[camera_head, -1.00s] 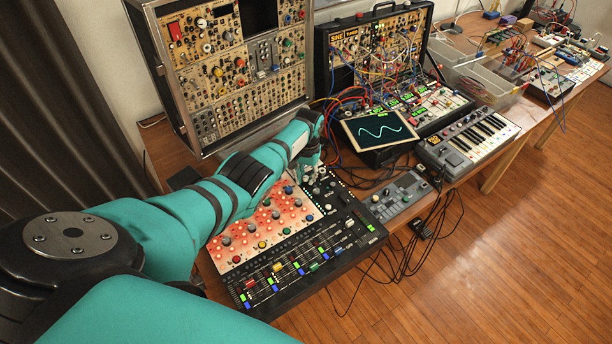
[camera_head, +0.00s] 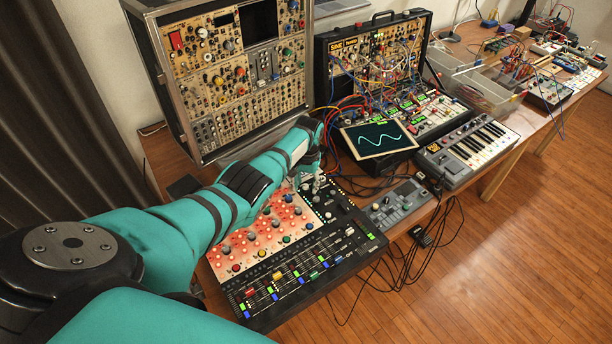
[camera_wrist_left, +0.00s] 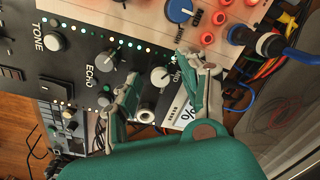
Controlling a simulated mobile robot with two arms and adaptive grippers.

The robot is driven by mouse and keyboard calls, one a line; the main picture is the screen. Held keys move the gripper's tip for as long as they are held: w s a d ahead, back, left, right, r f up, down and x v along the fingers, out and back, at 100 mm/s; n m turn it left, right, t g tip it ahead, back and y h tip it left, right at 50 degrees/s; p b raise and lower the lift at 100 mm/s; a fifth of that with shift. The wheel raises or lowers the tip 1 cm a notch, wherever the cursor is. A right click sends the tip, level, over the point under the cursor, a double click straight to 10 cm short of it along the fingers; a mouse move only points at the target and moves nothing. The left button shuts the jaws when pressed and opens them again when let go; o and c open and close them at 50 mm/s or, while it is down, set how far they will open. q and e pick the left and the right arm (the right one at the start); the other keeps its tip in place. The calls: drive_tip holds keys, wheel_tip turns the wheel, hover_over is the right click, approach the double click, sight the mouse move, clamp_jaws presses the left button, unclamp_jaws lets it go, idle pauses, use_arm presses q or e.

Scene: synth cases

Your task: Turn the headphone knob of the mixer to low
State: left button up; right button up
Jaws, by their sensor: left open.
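The mixer (camera_head: 342,262) lies on the near part of the table, with a black fader section and a light panel of red, blue, green and yellow knobs. My left gripper (camera_head: 312,183) is over its far black section, and the arm covers part of the panel. In the left wrist view the left gripper (camera_wrist_left: 160,70) is open, with its fingers apart around a pale grey knob (camera_wrist_left: 160,77). I cannot tell whether they touch it. Other pale knobs stand beside the labels TONE and ECHO. I cannot make out a headphone label. My right gripper is not in view.
A small grey device (camera_head: 398,203) sits right of the mixer, with loose black cables by it. Behind are a scope screen (camera_head: 379,138), a keyboard (camera_head: 470,147) and a patched synth case (camera_head: 322,60). A large modular rack (camera_head: 160,100) stands at the back left.

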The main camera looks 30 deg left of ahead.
sight(307, 186)
use_arm(q)
wheel_tip(307, 186, up, 12)
drive_tip(key=shift+d, duration=0.15)
idle(0.3)
idle(0.4)
